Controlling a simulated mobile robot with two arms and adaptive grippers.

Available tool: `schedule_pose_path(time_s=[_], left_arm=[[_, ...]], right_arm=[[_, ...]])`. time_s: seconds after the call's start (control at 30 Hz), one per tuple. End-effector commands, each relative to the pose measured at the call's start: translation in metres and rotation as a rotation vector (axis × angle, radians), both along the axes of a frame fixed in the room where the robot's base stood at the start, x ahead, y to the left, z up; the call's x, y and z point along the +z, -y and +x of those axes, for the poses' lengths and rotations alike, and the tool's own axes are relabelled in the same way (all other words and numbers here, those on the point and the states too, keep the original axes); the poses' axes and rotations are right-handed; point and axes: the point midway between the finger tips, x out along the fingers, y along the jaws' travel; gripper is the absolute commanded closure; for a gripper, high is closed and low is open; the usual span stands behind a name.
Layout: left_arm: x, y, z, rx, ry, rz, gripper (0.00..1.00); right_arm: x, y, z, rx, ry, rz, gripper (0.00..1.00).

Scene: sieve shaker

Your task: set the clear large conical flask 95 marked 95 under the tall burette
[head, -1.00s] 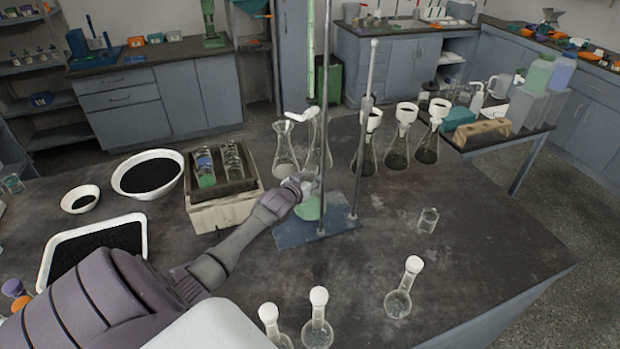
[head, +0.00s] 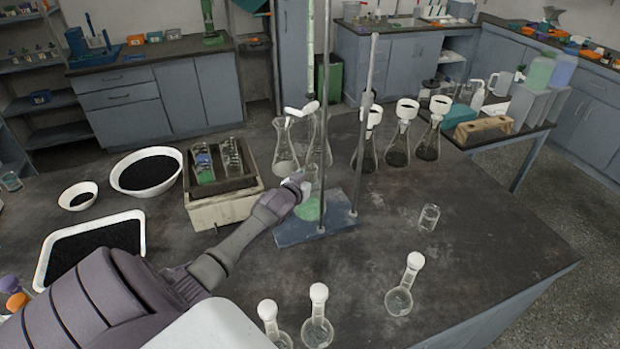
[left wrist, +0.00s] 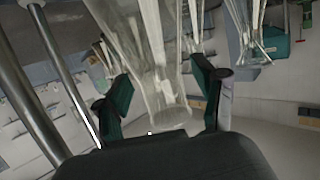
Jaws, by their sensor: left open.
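Clear conical flasks (head: 284,160) stand behind the blue stand base (head: 343,216); I cannot read a 95 on any. My left gripper (head: 302,181) is at the stand, beside its rods. In the left wrist view its two dark green fingers are apart, open, with a clear flask (left wrist: 165,75) showing between them; I cannot tell whether they touch it. A green patch (head: 308,209) lies on or just above the base under the gripper. A pale green upright tube (head: 309,30), perhaps the tall burette, shows at the top, mostly cut off. My right gripper is out of view.
Flasks with white funnels (head: 405,112) stand behind right. A small beaker (head: 429,217) and round flasks with white stoppers (head: 399,301) stand at right and front. The right table area is fairly clear.

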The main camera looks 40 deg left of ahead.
Motion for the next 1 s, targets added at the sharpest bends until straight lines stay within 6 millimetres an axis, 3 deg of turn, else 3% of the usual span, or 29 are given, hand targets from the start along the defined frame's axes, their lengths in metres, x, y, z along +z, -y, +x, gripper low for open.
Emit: schedule_pose_path(time_s=[0.17, 0.6, 0.8, 1.0], left_arm=[[0.01, 0.006, -0.015, -0.002, -0.003, -0.001, 0.3], [0.034, 0.027, -0.085, 0.001, -0.003, -0.002, 0.3], [0.037, 0.033, -0.105, 0.0, -0.001, 0.0, 0.3], [0.036, 0.034, -0.11, 0.001, 0.0, 0.001, 0.3]], right_arm=[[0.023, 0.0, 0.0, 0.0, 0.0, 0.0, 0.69], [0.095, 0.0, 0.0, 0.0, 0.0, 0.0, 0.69], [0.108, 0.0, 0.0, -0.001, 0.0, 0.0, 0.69], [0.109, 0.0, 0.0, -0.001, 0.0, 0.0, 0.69]])
